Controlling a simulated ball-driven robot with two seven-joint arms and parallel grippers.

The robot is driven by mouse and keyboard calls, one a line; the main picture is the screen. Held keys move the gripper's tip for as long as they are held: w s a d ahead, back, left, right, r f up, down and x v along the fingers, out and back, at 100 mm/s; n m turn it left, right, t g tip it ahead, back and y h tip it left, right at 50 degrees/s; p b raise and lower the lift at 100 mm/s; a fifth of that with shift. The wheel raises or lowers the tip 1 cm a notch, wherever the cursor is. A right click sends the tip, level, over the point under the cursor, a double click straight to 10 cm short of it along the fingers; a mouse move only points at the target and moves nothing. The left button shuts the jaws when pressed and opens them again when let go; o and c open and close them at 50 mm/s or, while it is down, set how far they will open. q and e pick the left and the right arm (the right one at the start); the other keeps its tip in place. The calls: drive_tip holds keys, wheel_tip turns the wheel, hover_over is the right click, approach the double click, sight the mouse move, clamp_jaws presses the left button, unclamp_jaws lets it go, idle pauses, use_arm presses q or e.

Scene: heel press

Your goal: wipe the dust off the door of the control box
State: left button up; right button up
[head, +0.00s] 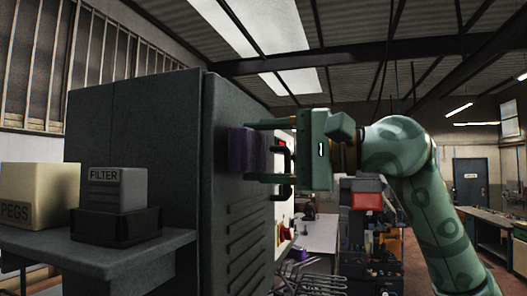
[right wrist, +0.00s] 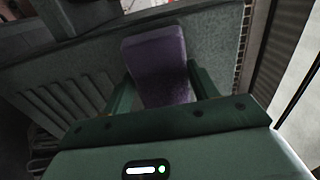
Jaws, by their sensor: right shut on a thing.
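The control box (head: 140,120) is a big dark grey cabinet left of centre in the head view. Its louvred face (head: 240,235) turns to the right, and this face also fills much of the right wrist view, with slats (right wrist: 60,105) at left. I cannot tell dust from the face's mottled grey. My right gripper (head: 262,152) is shut on a purple block-shaped pad (head: 246,150), which shows between the fingers in the right wrist view (right wrist: 158,65). The pad is at the louvred face, above the slats; whether it touches is unclear. My left gripper is out of view.
A shelf (head: 170,250) at the left carries a cream PEGS box (head: 40,195) and a dark FILTER box (head: 118,190) in a black tray. Red and black controls (head: 284,235) stick out beyond the louvred face. A workbench (head: 320,235) stands behind.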

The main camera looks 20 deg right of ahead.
drive_tip(key=shift+w+a, duration=0.1)
drive_tip(key=shift+a, duration=0.05)
drive_tip(key=shift+w+a, duration=0.15)
drive_tip(key=shift+a, duration=0.15)
drive_tip(key=shift+w+a, duration=0.25)
drive_tip(key=shift+a, duration=0.05)
